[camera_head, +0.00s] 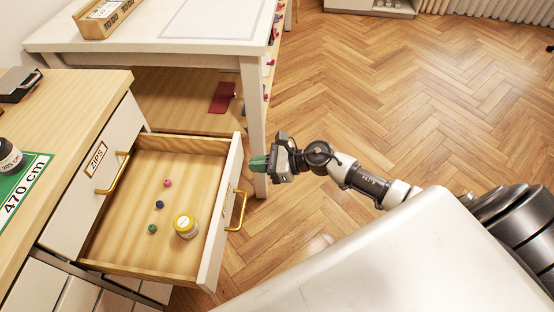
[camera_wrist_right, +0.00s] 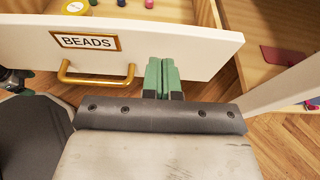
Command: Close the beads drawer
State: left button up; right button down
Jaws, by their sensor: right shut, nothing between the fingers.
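The beads drawer (camera_head: 218,215) stands pulled out of the cabinet at the left of the head view, with its front facing right. Its BEADS label (camera_wrist_right: 85,41) and brass handle (camera_wrist_right: 97,76) show in the right wrist view. Inside lie a yellow-lidded jar (camera_head: 186,226) and several small beads (camera_head: 160,204). My right gripper (camera_head: 258,164) is shut and empty, with green fingertips just outside the drawer front near its far end. In the right wrist view the fingertips (camera_wrist_right: 161,75) are right of the handle, close to the front panel; contact cannot be told.
The cabinet top (camera_head: 75,95) holds a green 470 cm card (camera_head: 22,186). A white table (camera_head: 190,38) stands behind, its leg (camera_head: 253,110) close to my right gripper. The wooden floor at right is clear.

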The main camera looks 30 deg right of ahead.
aim_at(233, 164)
pick_arm(q)
jog(key=shift+s+a+f+p, duration=0.15)
jog(key=shift+s+f+p, duration=0.1)
jog(key=shift+s, duration=0.35)
jog(key=shift+s+a+f+p, duration=0.1)
jog(key=shift+s+f, duration=0.15)
jog(key=shift+s, duration=0.35)
pick_arm(e)
jog(key=shift+w+a, duration=0.6)
jog(key=shift+a, duration=0.25)
jog(key=shift+w+a, duration=0.55)
jog(key=shift+a, duration=0.25)
jog(key=shift+a, duration=0.1)
jog(key=shift+w+a, duration=0.2)
pick_arm(q)
jog(key=w+r+b, duration=0.5)
jog(key=w+r, duration=0.5)
jog(key=w, duration=0.3)
jog(key=shift+r+t, duration=0.15)
jog(key=shift+t, duration=0.25)
pick_arm(e)
jog(key=w+a, duration=0.6)
jog(key=a, duration=0.3)
jog(key=w+a, duration=0.7)
jog(key=a, duration=0.3)
jog(key=shift+a, duration=0.25)
jog(key=shift+w+d, duration=0.1)
